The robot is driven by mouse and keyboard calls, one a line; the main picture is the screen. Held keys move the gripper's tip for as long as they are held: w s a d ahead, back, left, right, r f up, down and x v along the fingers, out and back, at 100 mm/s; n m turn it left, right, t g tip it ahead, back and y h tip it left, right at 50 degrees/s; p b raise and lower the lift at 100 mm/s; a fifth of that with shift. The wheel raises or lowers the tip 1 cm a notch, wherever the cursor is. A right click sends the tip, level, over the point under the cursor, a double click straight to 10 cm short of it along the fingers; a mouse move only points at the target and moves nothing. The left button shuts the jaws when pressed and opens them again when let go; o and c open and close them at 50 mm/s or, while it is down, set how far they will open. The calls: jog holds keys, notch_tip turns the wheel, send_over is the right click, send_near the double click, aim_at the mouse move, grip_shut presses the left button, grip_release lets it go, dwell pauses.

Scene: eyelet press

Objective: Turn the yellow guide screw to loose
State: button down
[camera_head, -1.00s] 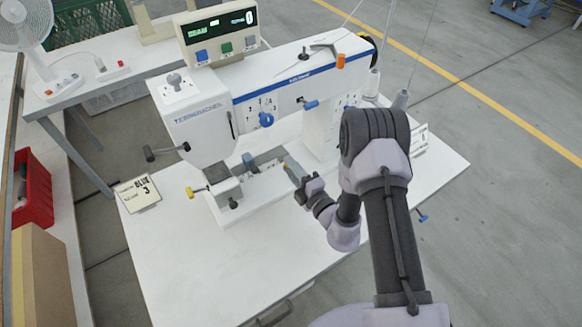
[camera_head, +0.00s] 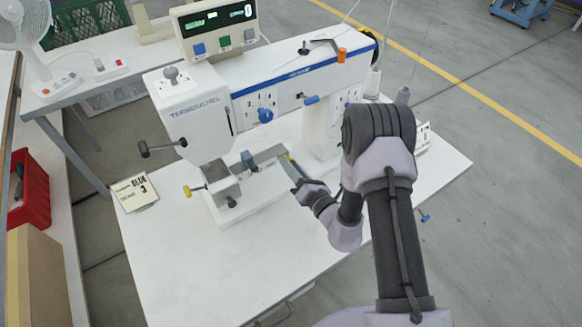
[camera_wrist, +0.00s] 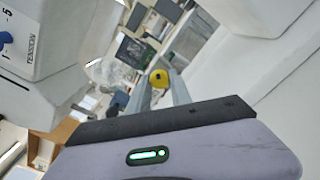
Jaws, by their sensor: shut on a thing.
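In the head view my gripper (camera_head: 289,163) reaches to the right end of the grey guide bar on the press bed, where only a speck of yellow shows at the fingertips. The gripper is shut on the screw. Most of the screw is hidden by the fingers in the head view, and I cannot tell its turn angle.
The white press (camera_head: 190,115) stands over its bed on the white table (camera_head: 190,270). Another yellow knob (camera_head: 188,191) and a black-handled lever (camera_head: 162,148) stick out at the left. The table front is clear.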

jog(key=shift+f+n, duration=0.1)
jog(key=shift+n, duration=0.9)
jog(key=shift+b, duration=0.3)
jog(key=c, duration=1.2)
grip_release()
jog(key=p+v, duration=0.1)
jog(key=v, duration=1.6)
jog(key=shift+s+d, duration=0.2)
